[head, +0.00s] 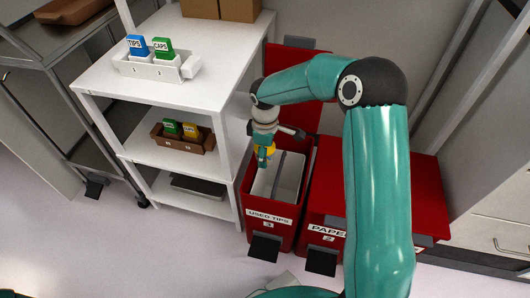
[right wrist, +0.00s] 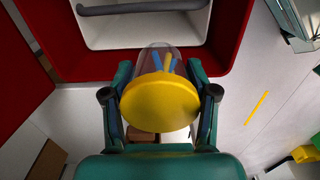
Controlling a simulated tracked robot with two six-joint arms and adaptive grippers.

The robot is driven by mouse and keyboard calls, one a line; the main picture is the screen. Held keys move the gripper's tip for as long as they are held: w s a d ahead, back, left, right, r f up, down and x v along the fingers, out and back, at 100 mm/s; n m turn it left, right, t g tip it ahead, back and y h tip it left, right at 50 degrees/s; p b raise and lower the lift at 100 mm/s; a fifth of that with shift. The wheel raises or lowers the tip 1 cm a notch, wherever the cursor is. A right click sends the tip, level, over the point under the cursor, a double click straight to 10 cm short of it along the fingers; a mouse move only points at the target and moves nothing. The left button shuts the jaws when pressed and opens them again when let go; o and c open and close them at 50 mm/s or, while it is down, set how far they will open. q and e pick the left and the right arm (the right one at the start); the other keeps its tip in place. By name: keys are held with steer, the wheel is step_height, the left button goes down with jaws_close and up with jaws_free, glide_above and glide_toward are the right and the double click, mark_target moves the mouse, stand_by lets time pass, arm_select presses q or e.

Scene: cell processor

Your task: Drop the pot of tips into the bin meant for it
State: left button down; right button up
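The pot of tips (right wrist: 160,105) is a clear pot with a yellow lid and blue and yellow pieces inside. It sits between the two fingers of my right gripper (right wrist: 160,78), which looks shut on it. In the head view, the yellow of the pot (head: 270,149) shows beside the right gripper (head: 263,156), over the mouth of the red bin labelled "USED TIPS 3" (head: 268,222). This bin is open and has a pale liner (head: 290,180) with a grey bar across it. The bin's red rim also shows in the right wrist view (right wrist: 232,30). My left gripper is not in view.
A shut red bin labelled "PAPER 2" (head: 322,215) stands right of the open one. A white shelf unit (head: 100,82) on the left holds a white rack (head: 150,70) with "TIPS" and "CAPS" boxes, and a brown tray (head: 183,147) lower down. Pedals stand before the bins.

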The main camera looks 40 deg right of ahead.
steer(key=o, duration=0.5)
steer(key=shift+c, duration=0.2)
steer(key=shift+r, duration=0.1)
step_height(320, 180, up, 12)
steer(key=shift+f, duration=0.15)
stand_by(0.5)
